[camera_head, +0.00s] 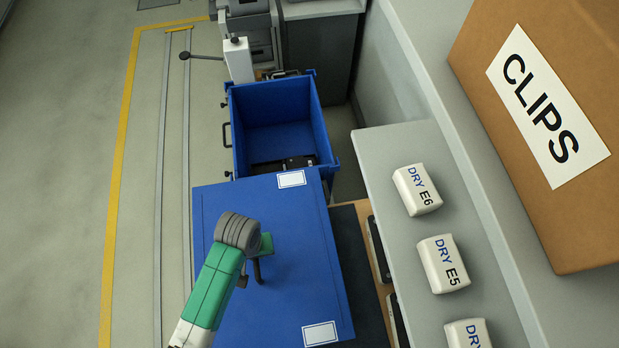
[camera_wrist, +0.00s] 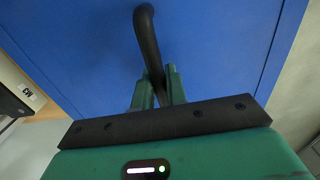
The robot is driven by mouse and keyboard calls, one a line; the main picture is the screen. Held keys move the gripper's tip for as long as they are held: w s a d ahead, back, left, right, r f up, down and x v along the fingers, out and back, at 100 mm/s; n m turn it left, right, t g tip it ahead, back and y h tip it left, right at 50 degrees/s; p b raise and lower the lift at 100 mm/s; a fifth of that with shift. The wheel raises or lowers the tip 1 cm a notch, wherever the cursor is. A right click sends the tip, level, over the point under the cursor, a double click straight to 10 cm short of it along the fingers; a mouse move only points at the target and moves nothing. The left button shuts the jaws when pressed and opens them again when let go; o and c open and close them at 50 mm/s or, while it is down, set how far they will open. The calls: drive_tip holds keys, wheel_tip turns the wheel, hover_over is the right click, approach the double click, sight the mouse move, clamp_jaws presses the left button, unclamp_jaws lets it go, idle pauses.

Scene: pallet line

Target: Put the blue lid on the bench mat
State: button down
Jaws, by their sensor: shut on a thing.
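The blue lid (camera_head: 305,255) is a large flat panel with white labels near two corners. It fills most of the wrist view (camera_wrist: 80,50). Its black bar handle (camera_wrist: 147,40) stands up from the middle. My gripper (camera_head: 258,268) is shut on this handle, with the green fingers (camera_wrist: 158,88) on either side of it in the wrist view. A dark flat surface, seemingly the bench mat (camera_head: 360,270), shows past the lid's right edge. The lid hides the rest of it. I cannot tell whether the lid touches it.
An open blue crate (camera_head: 237,140) with a dark item inside stands behind the lid. Several white packs, such as DRY E6 (camera_head: 417,190) and DRY E5 (camera_head: 443,264), sit on the grey shelf (camera_head: 385,150) at right. A cardboard CLIPS box (camera_head: 480,60) stands beyond. The floor at left is clear.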

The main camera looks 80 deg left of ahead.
sight(297, 301)
drive_tip(key=shift+w+r, duration=0.1)
drive_tip(key=w+d, duration=0.2)
drive_tip(key=d, duration=0.2)
drive_tip(key=w+d+f+p, duration=0.1)
drive_tip(key=w+d, duration=0.2)
drive_tip(key=d, duration=0.1)
drive_tip(key=w+d+p, duration=0.1)
drive_tip(key=w+d, duration=0.1)
drive_tip(key=d, duration=0.2)
drive_tip(key=shift+w+d+f, duration=0.2)
drive_tip(key=shift+w+d, duration=0.15)
drive_tip(key=shift+d, duration=0.05)
drive_tip(key=shift+w+d+f, duration=0.1)
drive_tip(key=shift+d+f, duration=0.05)
drive_tip(key=shift+f, duration=0.8)
drive_tip(key=shift+w+d+f, duration=0.1)
drive_tip(key=shift+d+f, duration=0.05)
drive_tip(key=shift+f, duration=0.75)
drive_tip(key=c, duration=1.4)
unclamp_jaws()
wheel_tip(297, 301, up, 12)
drive_tip(key=p, duration=0.1)
